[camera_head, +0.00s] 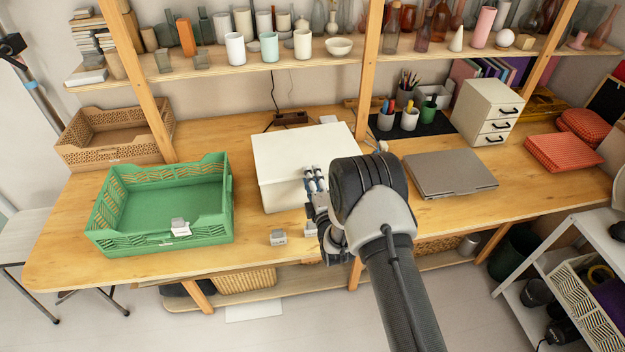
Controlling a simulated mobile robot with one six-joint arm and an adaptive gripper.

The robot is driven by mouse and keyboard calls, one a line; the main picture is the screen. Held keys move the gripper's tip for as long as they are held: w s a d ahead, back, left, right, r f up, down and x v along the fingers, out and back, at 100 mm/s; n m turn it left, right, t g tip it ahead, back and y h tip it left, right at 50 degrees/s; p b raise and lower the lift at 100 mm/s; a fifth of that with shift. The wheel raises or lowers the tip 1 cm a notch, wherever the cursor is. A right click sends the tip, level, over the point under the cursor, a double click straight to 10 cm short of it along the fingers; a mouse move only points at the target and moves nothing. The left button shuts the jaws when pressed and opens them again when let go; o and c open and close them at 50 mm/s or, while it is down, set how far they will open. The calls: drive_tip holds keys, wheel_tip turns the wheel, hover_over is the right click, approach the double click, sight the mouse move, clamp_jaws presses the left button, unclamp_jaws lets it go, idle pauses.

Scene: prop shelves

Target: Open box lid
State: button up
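A white box (290,155) with a flat white lid on top stands on the wooden table, in the middle of the view. The lid looks closed. My gripper (316,184) is at the box's front right side, its fingers against or just in front of the box wall. My wrist and arm hide the box's right front corner. Whether the fingers touch the box, and how far apart they are, I cannot tell.
A green crate (160,240) stands left of the box, a tan crate (110,150) behind it. A small grey object (278,238) lies in front of the box. A closed laptop (450,173) lies to the right. A loaded shelf (215,66) runs above the table.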

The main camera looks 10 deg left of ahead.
drive_tip(key=shift+c, duration=0.4)
clamp_jaws()
idle(0.4)
